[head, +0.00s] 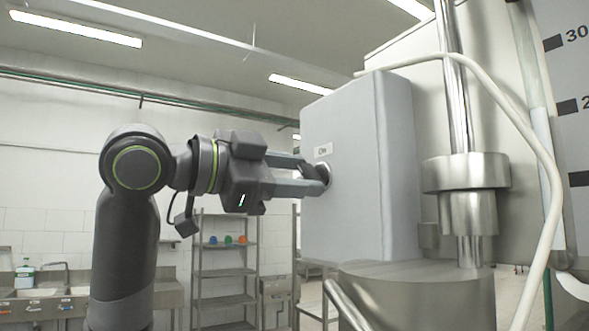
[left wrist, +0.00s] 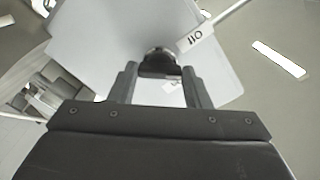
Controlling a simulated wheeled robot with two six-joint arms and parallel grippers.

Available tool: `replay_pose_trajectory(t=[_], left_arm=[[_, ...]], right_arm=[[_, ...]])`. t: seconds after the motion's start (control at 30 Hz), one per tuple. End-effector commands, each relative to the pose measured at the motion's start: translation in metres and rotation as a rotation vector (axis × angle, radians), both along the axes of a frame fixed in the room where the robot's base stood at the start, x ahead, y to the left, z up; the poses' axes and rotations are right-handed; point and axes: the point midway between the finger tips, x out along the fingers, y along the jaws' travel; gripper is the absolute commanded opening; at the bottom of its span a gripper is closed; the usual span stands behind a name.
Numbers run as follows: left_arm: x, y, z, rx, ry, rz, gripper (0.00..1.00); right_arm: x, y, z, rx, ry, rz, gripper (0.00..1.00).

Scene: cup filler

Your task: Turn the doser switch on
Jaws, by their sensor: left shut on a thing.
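The doser switch (head: 323,173) is a dark rotary knob with a metal ring on the side face of a grey control box (head: 350,215). A small white label (head: 323,150) sits just above it. My left gripper (head: 314,177) reaches in from the left and is shut on the knob, one finger on each side. In the left wrist view the dark knob (left wrist: 158,68) sits between the two fingertips (left wrist: 158,74), with the label (left wrist: 196,39) beside it. The fingers partly hide the knob, and its exact setting is hard to read. My right gripper is not in view.
A steel cylinder and shaft (head: 466,185) stand right of the box, above a round metal vessel (head: 410,290). A pale hose (head: 500,95) arches over them. A shelf rack (head: 222,272) and a sink counter (head: 40,300) are far behind. The space left of the box is open.

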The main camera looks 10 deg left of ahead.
Motion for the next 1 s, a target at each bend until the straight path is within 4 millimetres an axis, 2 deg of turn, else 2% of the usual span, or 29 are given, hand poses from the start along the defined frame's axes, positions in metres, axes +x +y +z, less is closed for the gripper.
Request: replay_pose_trajectory(t=[0.6,1.0], left_arm=[[0.000,0.000,0.001,0.400,-0.396,0.001,0.21],[0.000,0.000,0.000,0.551,-0.547,0.000,0.21]], right_arm=[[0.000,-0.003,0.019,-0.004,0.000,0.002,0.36],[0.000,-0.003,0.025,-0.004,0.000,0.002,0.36]])
